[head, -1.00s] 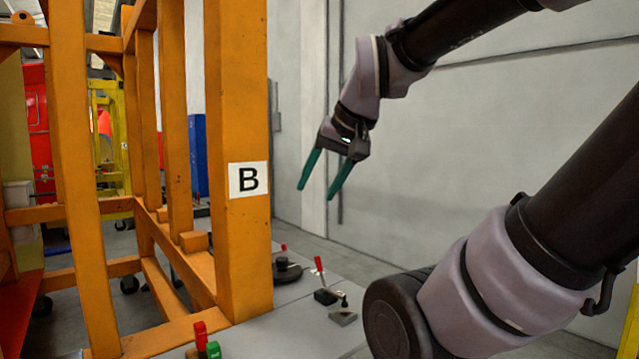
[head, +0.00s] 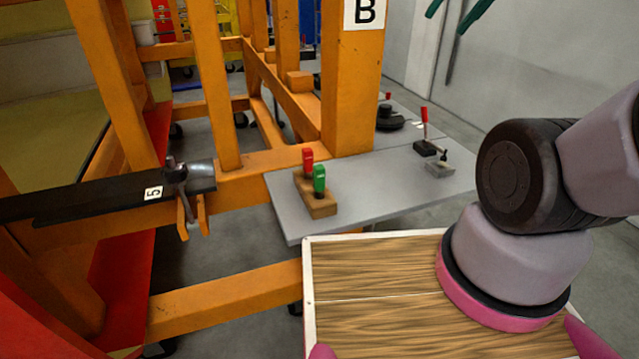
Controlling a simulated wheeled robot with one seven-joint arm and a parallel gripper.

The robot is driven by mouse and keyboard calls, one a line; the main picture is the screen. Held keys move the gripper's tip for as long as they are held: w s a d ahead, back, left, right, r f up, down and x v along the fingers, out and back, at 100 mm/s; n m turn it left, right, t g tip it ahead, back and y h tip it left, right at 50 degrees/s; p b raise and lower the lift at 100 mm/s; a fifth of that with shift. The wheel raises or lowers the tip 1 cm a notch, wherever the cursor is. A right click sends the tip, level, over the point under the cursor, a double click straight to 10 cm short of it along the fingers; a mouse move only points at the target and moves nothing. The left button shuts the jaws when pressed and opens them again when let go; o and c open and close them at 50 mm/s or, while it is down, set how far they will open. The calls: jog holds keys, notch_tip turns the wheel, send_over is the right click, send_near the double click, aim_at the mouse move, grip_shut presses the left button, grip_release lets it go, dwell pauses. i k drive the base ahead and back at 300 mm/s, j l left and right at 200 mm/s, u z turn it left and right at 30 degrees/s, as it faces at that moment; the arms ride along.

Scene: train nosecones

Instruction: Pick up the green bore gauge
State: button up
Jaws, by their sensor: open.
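The green bore gauge (head: 319,179) stands upright in a small wooden block (head: 318,204) on the grey table (head: 365,195). A red-handled gauge (head: 307,160) stands beside it in the same block, just behind and to its left. The rest of the gripper is out of frame.
An orange frame post (head: 350,95) marked B rises behind the block. A red-handled tool (head: 425,130) on a dark base and a small metal block (head: 440,168) stand at the table's right. A dark round object (head: 388,120) lies farther back. Bare table lies between.

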aim_at(318, 170)
jog(key=k+j, duration=0.15)
jog(key=j, duration=0.2)
jog(key=k+j, duration=0.15)
jog(key=j, duration=0.25)
jog(key=k+j, duration=0.2)
jog(key=j, duration=0.15)
jog(key=k+j+z, duration=0.1)
jog(key=j, duration=0.3)
jog(key=k+j, duration=0.2)
jog(key=j, duration=0.15)
jog(key=k+j, duration=0.2)
jog(key=j, duration=0.15)
